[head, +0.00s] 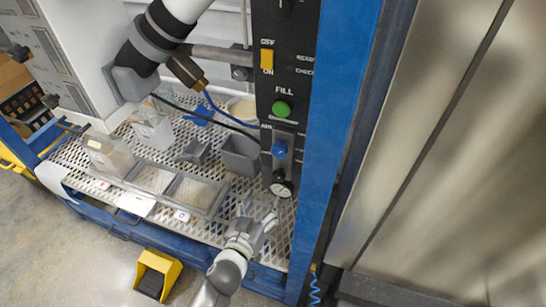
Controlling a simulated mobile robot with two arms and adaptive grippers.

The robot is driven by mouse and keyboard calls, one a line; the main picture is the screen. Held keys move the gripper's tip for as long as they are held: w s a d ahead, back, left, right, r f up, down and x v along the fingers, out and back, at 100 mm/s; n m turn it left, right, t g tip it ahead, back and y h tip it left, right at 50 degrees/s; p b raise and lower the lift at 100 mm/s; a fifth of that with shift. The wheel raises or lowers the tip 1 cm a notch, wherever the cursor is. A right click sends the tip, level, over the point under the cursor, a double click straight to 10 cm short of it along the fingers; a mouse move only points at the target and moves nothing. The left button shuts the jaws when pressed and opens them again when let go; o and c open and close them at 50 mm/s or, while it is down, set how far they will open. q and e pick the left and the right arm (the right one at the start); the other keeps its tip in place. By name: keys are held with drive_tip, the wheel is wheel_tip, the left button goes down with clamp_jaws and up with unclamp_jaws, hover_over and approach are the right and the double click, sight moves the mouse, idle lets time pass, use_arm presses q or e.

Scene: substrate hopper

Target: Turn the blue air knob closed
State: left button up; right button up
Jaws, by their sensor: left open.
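The blue air knob (279,149) is on the dark control panel (284,100), below the green FILL button, with the AIR label just above it. It is fully visible, but its angle is too small to tell. My left gripper (269,214) is open and empty. It is below the knob and the round gauge, over the perforated metal deck, and does not touch the knob. My right gripper is not in view.
A round gauge (282,188) sits below the knob. A yellow OFF/ON switch (267,59) and the green FILL button (281,108) are above it. A blue post (335,120) stands close to the right. Grey bins (240,154) and a clear-walled tray (217,200) stand left.

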use_arm(q)
drive_tip(key=t+h, duration=0.1)
drive_tip(key=t, duration=0.1)
approach(278, 153)
drive_tip(key=shift+n, duration=0.3)
drive_tip(key=x, duration=1)
drive_tip(key=shift+w+p, duration=0.2)
drive_tip(key=shift+p, duration=0.1)
drive_tip(key=c, duration=1)
